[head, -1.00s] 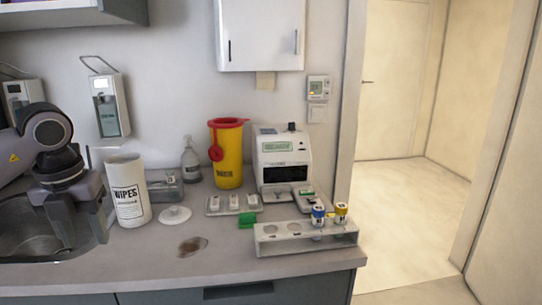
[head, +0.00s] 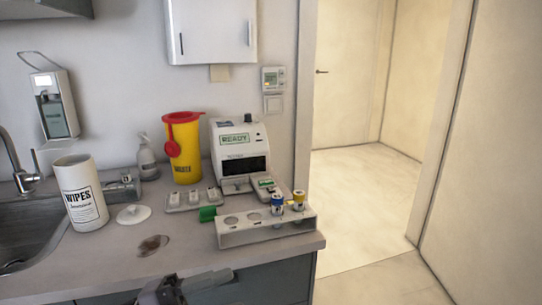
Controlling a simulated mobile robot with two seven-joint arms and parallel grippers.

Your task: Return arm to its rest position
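What looks like my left gripper (head: 205,282) shows at the bottom edge, low in front of the counter's front edge. It is partly cut off, and I cannot tell whether it is open or shut. No held thing shows there. My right gripper is not in view.
The counter (head: 190,250) holds a wipes tub (head: 82,195), its white lid (head: 133,215), a brown stain (head: 153,245), a yellow sharps bin (head: 183,150), an analyser (head: 238,150) and a rack (head: 262,234) with blue-capped and yellow-capped tubes. A sink (head: 30,235) is left; open floor (head: 360,205) is right.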

